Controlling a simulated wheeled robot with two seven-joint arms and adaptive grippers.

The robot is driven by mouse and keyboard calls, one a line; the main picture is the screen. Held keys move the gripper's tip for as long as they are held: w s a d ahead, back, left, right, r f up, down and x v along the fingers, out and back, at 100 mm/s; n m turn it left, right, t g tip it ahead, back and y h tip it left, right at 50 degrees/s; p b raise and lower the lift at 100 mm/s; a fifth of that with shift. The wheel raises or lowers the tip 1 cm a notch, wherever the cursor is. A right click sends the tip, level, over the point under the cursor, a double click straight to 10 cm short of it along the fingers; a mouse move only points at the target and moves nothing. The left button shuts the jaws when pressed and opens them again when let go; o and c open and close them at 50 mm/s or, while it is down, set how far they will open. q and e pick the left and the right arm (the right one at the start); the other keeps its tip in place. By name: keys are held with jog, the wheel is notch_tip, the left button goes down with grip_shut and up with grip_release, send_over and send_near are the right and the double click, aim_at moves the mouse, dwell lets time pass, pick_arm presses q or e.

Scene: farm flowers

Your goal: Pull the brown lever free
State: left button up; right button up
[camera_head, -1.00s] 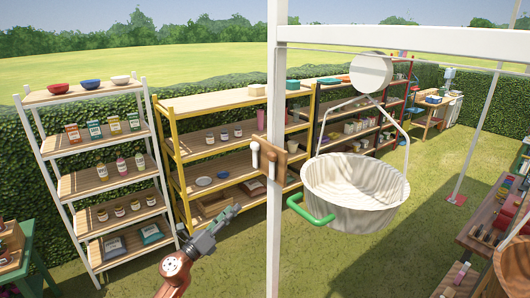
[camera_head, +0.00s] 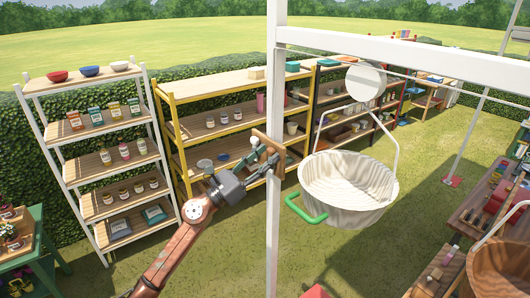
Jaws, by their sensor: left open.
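The brown lever (camera_head: 267,141) is on a brown mount on the white post (camera_head: 277,75), near the middle of the head view. My left gripper (camera_head: 264,158) is open, with its fingers reaching up and right to the lever. The fingers overlap the lever's lower part in the picture, and I cannot tell whether they touch it. A whitish ribbed bucket (camera_head: 350,185) with a green handle (camera_head: 305,211) hangs just right of the post. My right gripper is not in view.
A white crossbeam (camera_head: 400,47) runs right from the post. White (camera_head: 92,77) and yellow (camera_head: 212,82) shelves with jars and bowls stand behind my left arm. A wooden bench (camera_head: 475,205) is at right. Open grass lies below the bucket.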

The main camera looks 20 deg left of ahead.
pick_arm(q)
jog(key=shift+w+d, duration=0.1)
jog(key=shift+w, duration=0.05)
grip_shut()
dwell(0.5)
